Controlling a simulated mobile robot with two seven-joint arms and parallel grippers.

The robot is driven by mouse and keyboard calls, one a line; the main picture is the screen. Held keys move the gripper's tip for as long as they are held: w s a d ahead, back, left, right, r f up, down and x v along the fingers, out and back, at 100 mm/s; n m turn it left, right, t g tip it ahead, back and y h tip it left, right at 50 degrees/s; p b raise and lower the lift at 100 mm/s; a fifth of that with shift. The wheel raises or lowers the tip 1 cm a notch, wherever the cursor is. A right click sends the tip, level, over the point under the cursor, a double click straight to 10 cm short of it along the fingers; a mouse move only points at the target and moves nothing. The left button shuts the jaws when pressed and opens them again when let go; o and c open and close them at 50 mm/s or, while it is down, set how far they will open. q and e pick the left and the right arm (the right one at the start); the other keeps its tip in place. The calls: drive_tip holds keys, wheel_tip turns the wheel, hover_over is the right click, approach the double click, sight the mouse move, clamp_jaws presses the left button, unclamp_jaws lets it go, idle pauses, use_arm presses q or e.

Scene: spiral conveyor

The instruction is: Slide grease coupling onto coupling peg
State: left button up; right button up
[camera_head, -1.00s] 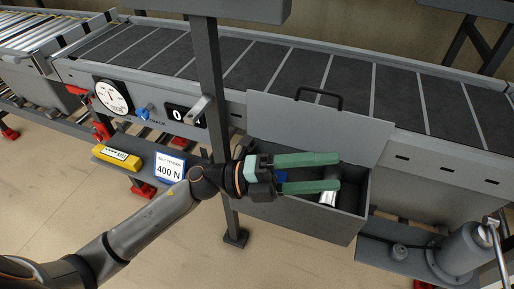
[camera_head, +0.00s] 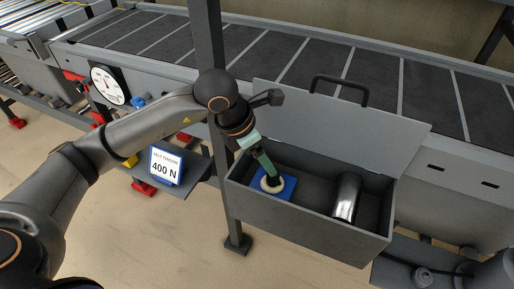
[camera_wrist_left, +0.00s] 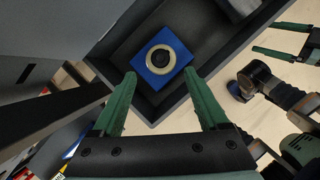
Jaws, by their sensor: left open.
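My left gripper (camera_head: 262,161) reaches down into the left end of an open grey box. In the left wrist view its two green fingers (camera_wrist_left: 160,92) are apart with nothing between them. Ahead of them on the box floor is a blue square block (camera_wrist_left: 140,62) with a cream ring (camera_wrist_left: 158,59) around a dark centre; the head view shows the cream ring (camera_head: 272,185) close below the fingertips. A dark knob with a hose (camera_head: 425,274) is on the lower right platform. I cannot tell which part is the coupling or peg. My right gripper (camera_wrist_left: 283,40) shows open in the wrist view.
The grey box (camera_head: 310,227) has a raised lid (camera_head: 345,112) behind it. A silver cylinder (camera_head: 346,197) lies in its right part. A grey post (camera_head: 212,50) stands left of the box, close to my arm. A 400 N sign (camera_head: 166,166) stands on a left shelf.

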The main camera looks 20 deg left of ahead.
use_arm(q)
drive_tip(key=x, duration=0.8)
drive_tip(key=shift+d+f+b, duration=0.15)
drive_tip(key=shift+b, duration=0.25)
drive_tip(key=shift+c, duration=0.4)
drive_tip(key=shift+w, duration=0.1)
clamp_jaws()
